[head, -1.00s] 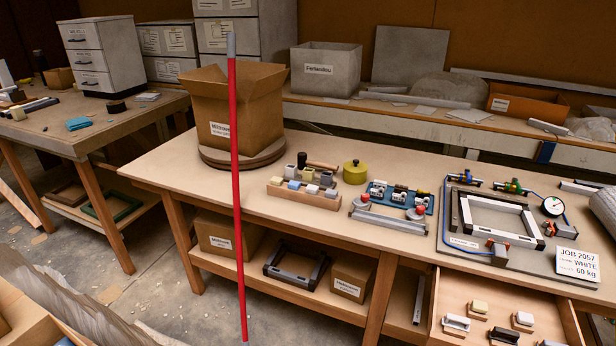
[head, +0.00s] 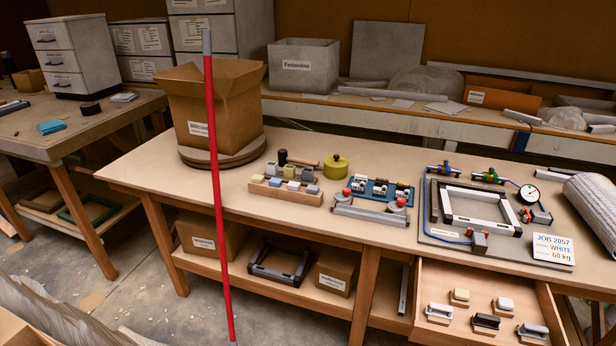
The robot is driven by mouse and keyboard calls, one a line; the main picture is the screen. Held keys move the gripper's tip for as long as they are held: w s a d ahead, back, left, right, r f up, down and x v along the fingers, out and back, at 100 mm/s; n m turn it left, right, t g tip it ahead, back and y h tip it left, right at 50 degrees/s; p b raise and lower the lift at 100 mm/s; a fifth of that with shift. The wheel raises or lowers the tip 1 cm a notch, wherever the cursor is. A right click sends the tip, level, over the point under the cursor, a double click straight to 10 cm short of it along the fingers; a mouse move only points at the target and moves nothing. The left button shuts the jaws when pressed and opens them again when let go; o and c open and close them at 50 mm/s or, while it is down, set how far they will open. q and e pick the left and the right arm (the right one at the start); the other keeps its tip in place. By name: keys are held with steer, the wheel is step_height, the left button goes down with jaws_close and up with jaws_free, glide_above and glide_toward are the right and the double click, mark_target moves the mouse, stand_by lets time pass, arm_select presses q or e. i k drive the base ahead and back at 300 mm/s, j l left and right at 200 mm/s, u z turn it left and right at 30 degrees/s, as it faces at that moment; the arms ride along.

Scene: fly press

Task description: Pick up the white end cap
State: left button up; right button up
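Several small caps lie in the open drawer (head: 390,324) at the lower right. One at the back right has a white top (head: 504,303), one has a cream top (head: 460,294), and one at the left is pale with a dark gap (head: 439,312). A dark-based one (head: 486,322) and a grey-blue one (head: 532,331) lie in front. More small blocks in cream, grey and blue stand in a wooden rack (head: 286,195) on the bench. Which piece is the white end cap is hard to tell at this size. Neither gripper is in view.
A job card (head: 553,249) reads "JOB 2057 WHITE 60 kg". A white frame (head: 480,224) lies on a grey plate beside a gauge (head: 528,193). A pale roll (head: 596,206) lies at the right edge. A red pole (head: 216,180) stands before the bench. A carton (head: 212,110) sits on a turntable.

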mark_target(506, 304)
steer(key=i, duration=0.5)
steer(key=i+z, duration=0.55)
steer(key=z, duration=0.2)
steer(key=i+j+z, duration=0.15)
steer(key=i+z, duration=0.25)
steer(key=k+l, duration=0.05)
steer(key=k, duration=0.05)
